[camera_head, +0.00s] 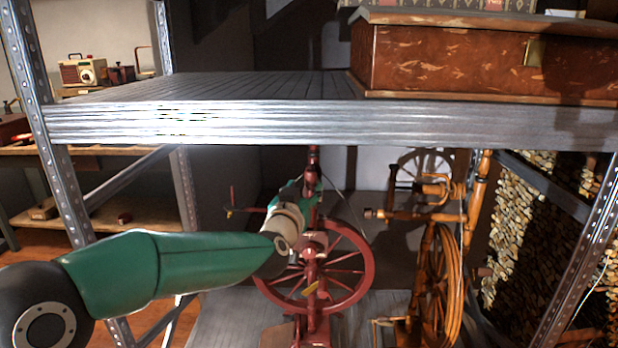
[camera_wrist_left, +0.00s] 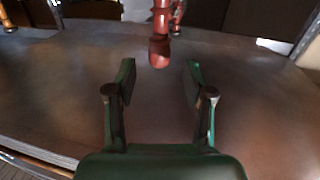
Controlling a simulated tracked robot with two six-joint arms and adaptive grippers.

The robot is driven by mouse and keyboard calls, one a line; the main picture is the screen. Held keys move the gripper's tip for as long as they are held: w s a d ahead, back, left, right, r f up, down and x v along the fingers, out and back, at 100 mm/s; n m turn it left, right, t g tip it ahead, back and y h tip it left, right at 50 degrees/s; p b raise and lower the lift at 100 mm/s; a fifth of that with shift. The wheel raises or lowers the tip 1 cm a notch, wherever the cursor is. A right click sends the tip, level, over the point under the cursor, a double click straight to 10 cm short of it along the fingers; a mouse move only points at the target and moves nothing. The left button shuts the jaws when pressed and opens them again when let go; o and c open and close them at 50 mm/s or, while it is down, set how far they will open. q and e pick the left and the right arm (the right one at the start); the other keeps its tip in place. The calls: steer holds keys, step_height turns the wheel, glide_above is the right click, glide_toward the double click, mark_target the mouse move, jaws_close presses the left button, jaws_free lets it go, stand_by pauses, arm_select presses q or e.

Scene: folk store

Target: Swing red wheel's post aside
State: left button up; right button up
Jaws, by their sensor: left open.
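The red spinning wheel (camera_head: 364,265) stands on the lower shelf, under the upper board, with its spoked wheel and red uprights showing. A red post (camera_wrist_left: 159,50) with a rounded end shows in the left wrist view, centred just beyond the fingertips and apart from them. My left gripper (camera_wrist_left: 159,78) is open, with nothing between its fingers. In the head view it is near the top of the red wheel, partly hidden by my own green and white arm. The arm also covers part of the wheel's left side. My right gripper is in neither view.
A brown wooden spinning wheel (camera_head: 449,285) stands close on the right of the red one. The metal upper shelf (camera_head: 220,121) crosses above and bears a reddish wooden chest (camera_head: 440,60). A metal upright (camera_head: 62,180) is at left; stacked firewood (camera_head: 530,235) is behind right.

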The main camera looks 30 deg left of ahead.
mark_target(309, 181)
arm_select(q)
steer(key=p+x, duration=0.1)
steer(key=x, duration=0.5)
steer(key=shift+w, duration=0.3)
jaws_close()
